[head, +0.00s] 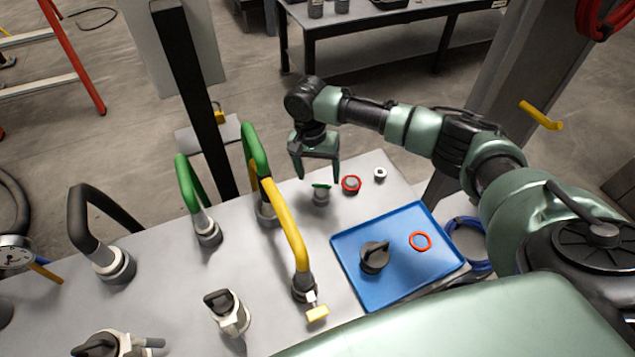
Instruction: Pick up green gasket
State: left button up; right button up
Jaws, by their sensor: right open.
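The green gasket (321,186) appears as a thin green band at the top of a short grey fitting (321,196) near the far edge of the grey table. Whether it is around the fitting or lying on it is hard to tell. My right gripper (318,179) points down just above it. Its two fingers are open, one to each side of the green gasket, with nothing between them that I can see held. My left gripper is not in view.
A red ring (351,184) sits by a small fitting just right of the green gasket. A blue tray (400,280) holds a black-knobbed part (375,257) and an orange ring (420,241). Tall green (187,185) and yellow (290,230) handles rise to the left.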

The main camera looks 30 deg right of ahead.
aim_at(323, 189)
jog(key=f, duration=0.2)
jog(key=s+f, duration=0.1)
jog(key=shift+s+d+f, duration=0.1)
jog(key=shift+d+f, duration=0.1)
jog(key=shift+d, duration=0.1)
jog(key=shift+w+d+f, duration=0.2)
jog(key=shift+w+f, duration=0.1)
jog(key=shift+f, duration=0.1)
jog(key=shift+w, duration=0.15)
jog(key=shift+a, duration=0.15)
jog(key=c, duration=0.9)
jog(key=shift+o, duration=0.2)
jog(key=shift+r, duration=0.15)
